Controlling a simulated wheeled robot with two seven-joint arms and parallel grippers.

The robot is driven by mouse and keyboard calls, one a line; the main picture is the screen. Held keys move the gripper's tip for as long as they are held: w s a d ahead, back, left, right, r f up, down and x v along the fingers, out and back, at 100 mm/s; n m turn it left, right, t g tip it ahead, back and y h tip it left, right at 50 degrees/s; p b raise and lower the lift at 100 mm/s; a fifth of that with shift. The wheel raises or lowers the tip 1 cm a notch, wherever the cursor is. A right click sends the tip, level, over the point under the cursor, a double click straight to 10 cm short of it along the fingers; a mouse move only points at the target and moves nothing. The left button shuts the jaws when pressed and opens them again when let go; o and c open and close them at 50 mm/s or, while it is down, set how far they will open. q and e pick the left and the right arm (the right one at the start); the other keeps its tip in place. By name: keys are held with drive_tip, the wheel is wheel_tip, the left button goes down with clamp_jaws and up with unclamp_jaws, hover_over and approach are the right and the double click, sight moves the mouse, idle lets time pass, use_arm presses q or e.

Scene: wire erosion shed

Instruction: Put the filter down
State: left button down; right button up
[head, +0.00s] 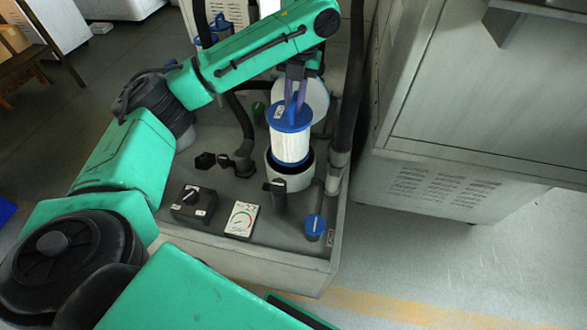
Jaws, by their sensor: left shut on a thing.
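The filter (291,146) is a white pleated cylinder with a blue top cap and a blue lower rim. My left gripper (294,103) comes down from above and is shut on the top of the filter, holding it upright. The filter's lower end is at the mouth of a round white housing (290,183) with a dark inside. I cannot tell whether that end is inside the housing or just above it. My right gripper is not in view.
A black hose (349,80) rises close to the filter's right. A large grey cabinet (470,110) stands right; floor is clear at lower right.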

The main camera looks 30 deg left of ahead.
sight(299, 132)
use_arm(q)
wheel_tip(299, 132, down, 15)
drive_tip(key=shift+f+b, duration=0.2)
drive_tip(key=shift+b, duration=0.8)
wheel_tip(299, 132, down, 6)
drive_tip(key=shift+r, duration=0.1)
drive_tip(key=c, duration=0.8)
unclamp_jaws()
drive_tip(key=shift+f, duration=0.2)
drive_tip(key=r, duration=0.8)
drive_tip(key=d+r, duration=0.1)
drive_tip(key=r, duration=0.3)
drive_tip(key=shift+w+d+r, duration=0.1)
drive_tip(key=shift+r, duration=0.05)
